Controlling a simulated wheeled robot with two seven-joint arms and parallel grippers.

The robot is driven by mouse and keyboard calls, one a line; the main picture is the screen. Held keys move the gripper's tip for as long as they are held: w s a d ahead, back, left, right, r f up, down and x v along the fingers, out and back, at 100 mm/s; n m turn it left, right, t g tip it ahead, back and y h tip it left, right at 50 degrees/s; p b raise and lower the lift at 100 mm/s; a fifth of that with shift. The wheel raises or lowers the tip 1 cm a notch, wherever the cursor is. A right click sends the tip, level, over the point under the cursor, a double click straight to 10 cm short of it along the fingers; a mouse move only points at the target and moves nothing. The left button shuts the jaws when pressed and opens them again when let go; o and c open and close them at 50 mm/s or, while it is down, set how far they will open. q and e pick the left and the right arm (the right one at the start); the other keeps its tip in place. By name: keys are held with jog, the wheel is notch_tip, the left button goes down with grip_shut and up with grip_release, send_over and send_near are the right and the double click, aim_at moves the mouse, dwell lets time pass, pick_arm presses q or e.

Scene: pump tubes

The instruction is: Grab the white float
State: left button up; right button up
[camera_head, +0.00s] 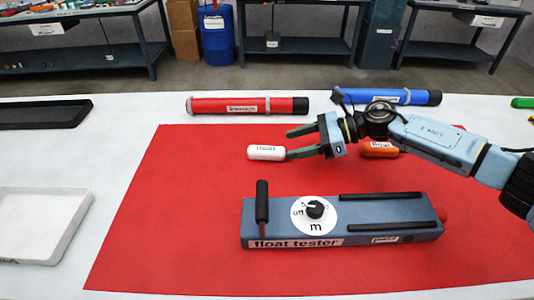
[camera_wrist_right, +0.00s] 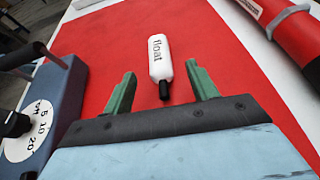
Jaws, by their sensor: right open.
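The white float (camera_head: 266,153) lies on the red mat (camera_head: 190,190), behind the float tester (camera_head: 340,222) in the head view. It is a small white cylinder lettered "float". My right gripper (camera_head: 288,143) is open just to the right of the float. In the right wrist view, the float (camera_wrist_right: 160,62) lies beyond the open, empty fingers (camera_wrist_right: 163,86), in line with the gap between them. Its dark tip (camera_wrist_right: 165,90) points toward the gripper and reaches about level with the fingertips. My left gripper is not in view.
An orange float (camera_head: 380,150) lies behind my right wrist. A red tube (camera_head: 215,106) and a blue tube (camera_head: 380,96) lie along the back of the table. A white tray (camera_head: 72,222) and a black tray (camera_head: 40,114) are at left. The left part of the mat is clear.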

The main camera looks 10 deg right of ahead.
aim_at(269, 149)
jog(key=x, duration=0.5)
jog(key=shift+a+r+b, duration=0.1)
jog(key=shift+r+b, duration=0.15)
jog(key=shift+b, duration=0.05)
jog(key=shift+a+f, duration=0.1)
jog(key=shift+a, duration=0.05)
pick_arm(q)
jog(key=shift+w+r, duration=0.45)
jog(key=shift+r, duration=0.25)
pick_arm(e)
jog(key=c, duration=1.1)
